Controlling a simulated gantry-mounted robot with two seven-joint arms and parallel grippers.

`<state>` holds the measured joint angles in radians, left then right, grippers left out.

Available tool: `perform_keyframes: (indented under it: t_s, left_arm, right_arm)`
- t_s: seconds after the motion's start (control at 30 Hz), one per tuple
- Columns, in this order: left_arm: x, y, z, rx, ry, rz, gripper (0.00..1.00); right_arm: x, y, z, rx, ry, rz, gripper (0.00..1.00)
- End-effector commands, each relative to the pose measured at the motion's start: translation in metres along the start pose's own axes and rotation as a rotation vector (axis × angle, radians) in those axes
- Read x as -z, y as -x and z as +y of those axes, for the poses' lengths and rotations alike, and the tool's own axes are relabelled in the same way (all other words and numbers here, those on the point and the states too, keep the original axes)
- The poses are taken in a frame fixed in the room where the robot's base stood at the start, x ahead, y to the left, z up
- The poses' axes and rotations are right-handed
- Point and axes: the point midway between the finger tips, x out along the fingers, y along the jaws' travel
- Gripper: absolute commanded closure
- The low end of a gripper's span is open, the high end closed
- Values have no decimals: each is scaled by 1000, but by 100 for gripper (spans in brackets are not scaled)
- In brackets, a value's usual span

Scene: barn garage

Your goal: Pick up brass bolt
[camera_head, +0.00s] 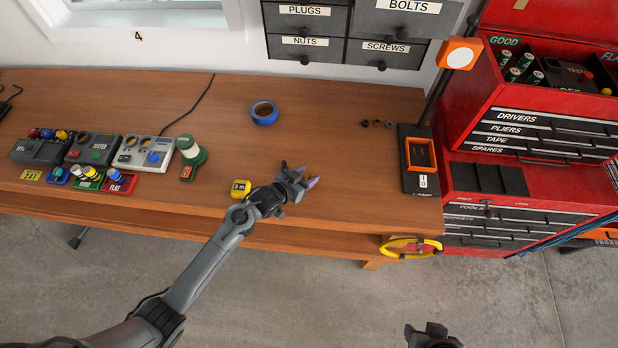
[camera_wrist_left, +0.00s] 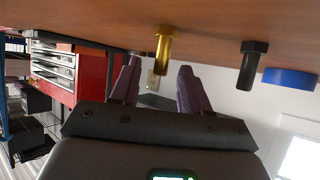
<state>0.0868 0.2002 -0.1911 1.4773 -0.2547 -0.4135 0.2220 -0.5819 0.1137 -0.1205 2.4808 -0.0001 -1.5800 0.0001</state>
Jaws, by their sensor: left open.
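The brass bolt (camera_head: 377,122) is a small piece standing on the wooden workbench in the head view, between two darker bolts. My left gripper (camera_head: 300,173) is open and empty over the bench, to the left of and nearer than the bolt. Its purple fingers (camera_wrist_left: 159,72) are apart and do not touch the bolt. My right gripper (camera_head: 432,335) shows only partly at the bottom edge, its jaws unclear.
A dark bolt (camera_wrist_left: 252,65) and blue tape roll (camera_head: 264,112) stand left of the brass bolt. A yellow tape measure (camera_head: 240,188) sits by my left wrist. A black lamp base (camera_head: 419,176) stands to the right. The bench between gripper and bolts is clear.

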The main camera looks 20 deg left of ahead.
Motion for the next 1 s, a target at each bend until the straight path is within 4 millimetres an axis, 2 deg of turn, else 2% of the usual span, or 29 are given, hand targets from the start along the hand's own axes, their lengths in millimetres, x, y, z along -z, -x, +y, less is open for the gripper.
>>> perform_keyframes:
  t_s: [0.27,0.57,0.6,1.0]
  left_arm:
    - [0,-2,0,0,-1,1,54]
    - [0,-2,0,0,-1,1,98]
    - [0,-2,0,0,-1,1,100]
    - [2,-1,0,0,-1,2,100]
  right_arm:
    - [0,0,1,-4,5,-1,57]
    - [0,0,3,-9,10,-1,57]
    - [0,0,3,-9,10,-1,57]
    - [0,0,2,-5,5,0,57]
